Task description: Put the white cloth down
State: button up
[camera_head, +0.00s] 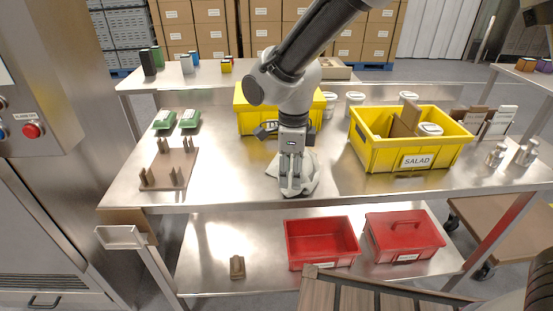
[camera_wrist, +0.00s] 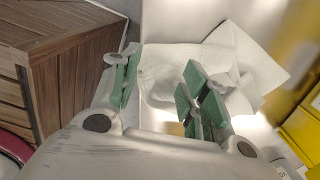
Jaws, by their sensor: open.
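The white cloth (camera_head: 302,182) lies crumpled on the steel table (camera_head: 240,180), near its front edge, in the head view. My gripper (camera_head: 291,190) points down right over it, and its fingers hide part of the cloth. In the wrist view the open green-padded fingers (camera_wrist: 158,92) are spread apart, with the cloth (camera_wrist: 245,55) beyond and between them. Whether the fingertips touch the cloth cannot be told.
A yellow crate (camera_head: 247,121) stands behind my gripper. A yellow SALAD crate (camera_head: 372,153) holding a divider and a tub is to the right. A wooden pegged fixture (camera_head: 170,181) is to the left. Red bins (camera_head: 322,263) sit on the lower shelf. Table between fixture and cloth is clear.

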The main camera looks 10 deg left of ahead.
aim_at(307, 170)
jog(key=s+r, duration=0.1)
jog(key=r, duration=0.1)
jog(key=s+d+r, duration=0.1)
jog(key=r, duration=0.2)
jog(key=s+r, duration=0.1)
jog(key=r, duration=0.1)
jog(key=shift+d+r, duration=0.3)
jog(key=shift+r, duration=0.05)
jog(key=shift+c, duration=0.2)
jog(key=shift+w, duration=0.15)
jog(key=c, duration=0.4)
jog(key=shift+w+f, duration=0.15)
jog(key=shift+w, duration=0.15)
jog(key=shift+c, duration=1.3)
jog(key=w, duration=0.3)
jog(key=w+f, duration=0.1)
jog(key=w, duration=0.3)
jog(key=w+d+f+b, duration=0.1)
jog(key=w, duration=0.3)
jog(key=shift+f, duration=0.25)
grip_shut()
jog(key=shift+w+d+f, duration=0.1)
jog(key=shift+w+f, duration=0.1)
jog(key=shift+f, duration=0.3)
jog(key=shift+w+f, duration=0.2)
jog(key=shift+f, duration=0.8)
jog(key=shift+f+p, duration=0.5)
jog(key=shift+f, duration=1.95)
